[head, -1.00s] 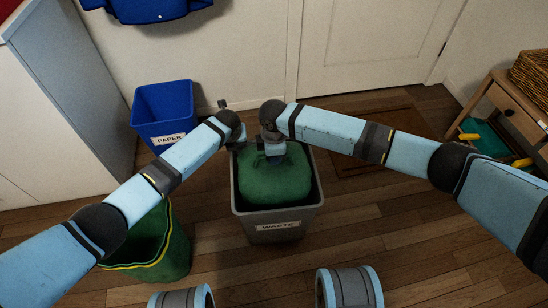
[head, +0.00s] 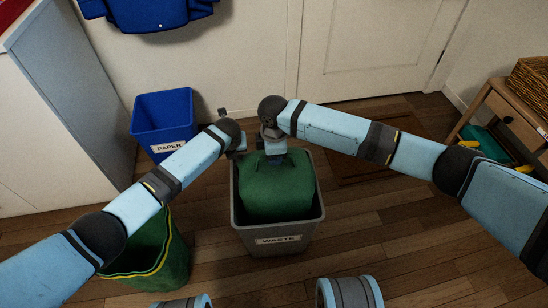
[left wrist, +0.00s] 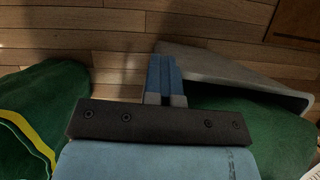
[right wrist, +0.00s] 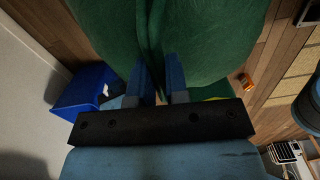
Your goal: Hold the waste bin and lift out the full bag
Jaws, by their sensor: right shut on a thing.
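The grey waste bin (head: 276,239) with a "WASTE" label stands upright on the floor in the head view. The full green bag (head: 276,195) rises in its mouth, its lower part hidden by the front wall. My right gripper (head: 273,160) is shut on the gathered top of the bag from above. The right wrist view shows the bag (right wrist: 205,35) bunched between its close fingers (right wrist: 157,85). My left gripper (head: 238,152) is at the bin's far left rim. In the left wrist view its fingers (left wrist: 165,75) are nearly together on the rim of the bin (left wrist: 235,75).
A blue paper bin (head: 163,118) stands behind at the left. A green container (head: 155,255) with a yellow-striped rim stands at the front left, under my left arm. A wooden table (head: 510,110) with a wicker basket (head: 532,78) is at the right.

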